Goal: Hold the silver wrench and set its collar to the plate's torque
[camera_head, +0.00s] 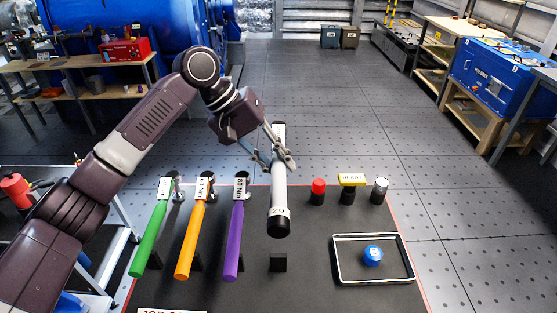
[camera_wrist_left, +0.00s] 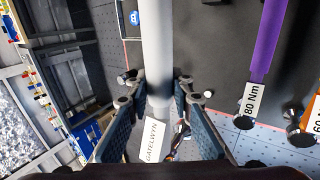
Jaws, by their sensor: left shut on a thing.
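The silver wrench (camera_head: 279,195) is held up over the black bench mat, its black end toward me. A collar (camera_head: 279,212) near that end reads about "20". My left gripper (camera_head: 278,158) is shut around the wrench's shaft, above its collar. In the left wrist view, the silver wrench (camera_wrist_left: 157,45) runs between the fingers (camera_wrist_left: 157,88) and carries a white label (camera_wrist_left: 153,143) like "GATELWYN". A white plate with red lettering (camera_head: 172,310) is cut off at the bottom edge, so its torque cannot be read. My right gripper is not in view.
Green (camera_head: 150,238), orange (camera_head: 190,240) and purple (camera_head: 235,240) wrenches lie left of it, the purple labelled 80 Nm. Red (camera_head: 318,190), black-and-yellow (camera_head: 349,190) and white-topped (camera_head: 379,190) knobs stand right. A tray (camera_head: 340,262) holds a blue piece (camera_head: 373,256). A black block (camera_head: 278,262) stands empty.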

